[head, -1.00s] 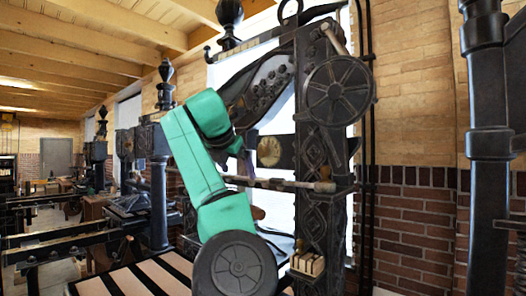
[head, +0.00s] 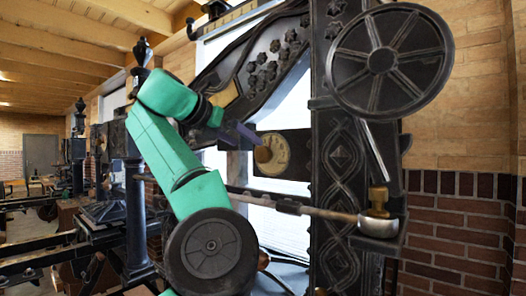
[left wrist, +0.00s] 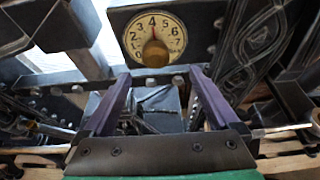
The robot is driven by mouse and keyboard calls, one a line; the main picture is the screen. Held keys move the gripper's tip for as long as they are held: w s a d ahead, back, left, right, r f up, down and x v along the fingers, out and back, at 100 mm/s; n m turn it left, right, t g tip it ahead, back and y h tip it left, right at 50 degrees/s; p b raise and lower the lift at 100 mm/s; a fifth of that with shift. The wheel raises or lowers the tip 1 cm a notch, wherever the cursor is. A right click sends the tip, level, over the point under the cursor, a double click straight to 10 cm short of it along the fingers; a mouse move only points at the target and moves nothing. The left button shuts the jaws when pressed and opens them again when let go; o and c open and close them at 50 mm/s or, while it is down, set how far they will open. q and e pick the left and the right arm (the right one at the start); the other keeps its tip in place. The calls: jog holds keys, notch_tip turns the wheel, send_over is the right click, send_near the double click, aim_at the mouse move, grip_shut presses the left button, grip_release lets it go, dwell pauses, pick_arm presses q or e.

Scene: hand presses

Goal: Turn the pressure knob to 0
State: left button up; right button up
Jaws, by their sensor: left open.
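The pressure gauge is a pale round dial (head: 275,152) with black numbers on the dark press. It also shows at the top of the left wrist view (left wrist: 155,35), where a thin red mark points up at 4. The brass pressure knob (head: 262,154) stands out from the dial; in the left wrist view the knob (left wrist: 155,54) covers the dial's lower middle. My left gripper (left wrist: 160,73) is open and empty, its two purple fingers apart below the knob in that view. In the head view the left gripper (head: 241,132) is just left of the dial, close to the knob.
A large spoked wheel (head: 389,62) is mounted at the upper right of the press. A brick wall (head: 455,225) stands at right. Other presses (head: 75,215) stand at left.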

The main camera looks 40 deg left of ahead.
aim_at(260, 153)
pick_arm(q)
jog(key=p+x, duration=0.1)
jog(key=x, duration=0.4)
jog(key=shift+w+r+p, duration=0.15)
jog(key=shift+p, duration=0.25)
jog(key=x, duration=0.2)
jog(key=a+p+x, duration=0.1)
jog(key=x, duration=0.1)
jog(key=p+x, duration=0.1)
jog(key=x, duration=0.1)
jog(key=shift+a+f, duration=0.25)
jog(key=shift+f, duration=0.1)
jog(key=shift+w+d+f, duration=0.1)
jog(key=shift+s+d+r, duration=0.2)
jog(key=shift+s+d, duration=0.15)
jog(key=shift+c, duration=1.2)
jog(key=shift+a+f, duration=0.1)
jog(key=shift+a, duration=0.1)
jog(key=c, duration=1)
jog(key=shift+c, duration=0.6)
pick_arm(e)
jog(key=r, duration=0.4)
jog(key=shift+w+a+r, duration=0.25)
jog(key=shift+w+a, duration=0.05)
